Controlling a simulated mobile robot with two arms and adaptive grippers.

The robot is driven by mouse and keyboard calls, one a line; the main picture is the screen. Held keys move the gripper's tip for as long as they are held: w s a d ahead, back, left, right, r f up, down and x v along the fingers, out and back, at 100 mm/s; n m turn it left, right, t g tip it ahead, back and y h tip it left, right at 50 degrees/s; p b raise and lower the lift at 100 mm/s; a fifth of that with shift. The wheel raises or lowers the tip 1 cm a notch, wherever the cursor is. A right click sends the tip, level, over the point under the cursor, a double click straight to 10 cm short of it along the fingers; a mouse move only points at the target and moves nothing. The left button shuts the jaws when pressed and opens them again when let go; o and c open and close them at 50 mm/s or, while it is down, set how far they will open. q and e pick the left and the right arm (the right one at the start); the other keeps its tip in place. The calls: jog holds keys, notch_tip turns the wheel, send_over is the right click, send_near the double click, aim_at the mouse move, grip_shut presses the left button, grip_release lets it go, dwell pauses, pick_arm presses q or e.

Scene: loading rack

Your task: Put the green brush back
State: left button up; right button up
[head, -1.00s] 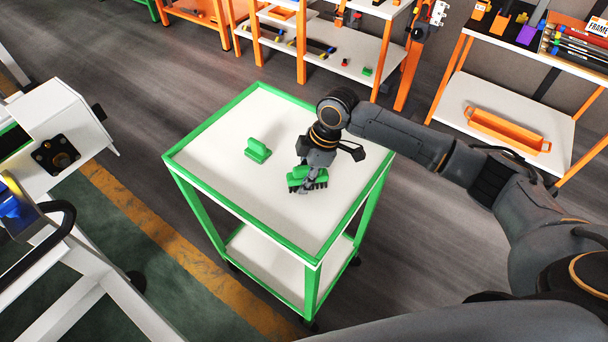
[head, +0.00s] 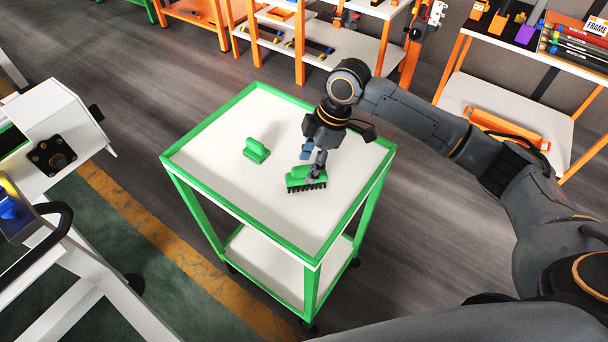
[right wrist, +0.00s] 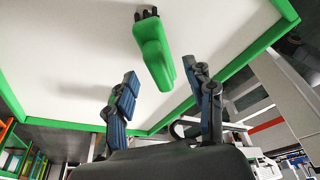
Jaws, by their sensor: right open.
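The green brush (head: 306,181) with black bristles is on the white top of the green-framed cart (head: 215,182), bristles down. My right gripper (head: 312,159) is just above the brush, with its blue-padded fingers spread apart. In the right wrist view the brush (right wrist: 153,52) is beyond the open fingers (right wrist: 160,75), and no finger is seen closed on it. A second green piece (head: 256,150) with a raised handle stands on the cart top to the left of the brush. My left gripper is not in view.
The cart top is otherwise bare, with a raised green rim. A white machine (head: 50,130) stands at the left. Orange-legged racks (head: 345,60) stand behind, and a shelf with an orange tray (head: 505,128) is at the right.

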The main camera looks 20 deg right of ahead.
jog(key=v, duration=0.6)
jog(key=shift+d+r+b, duration=0.1)
jog(key=shift+r+b, duration=0.2)
jog(key=shift+b, duration=0.05)
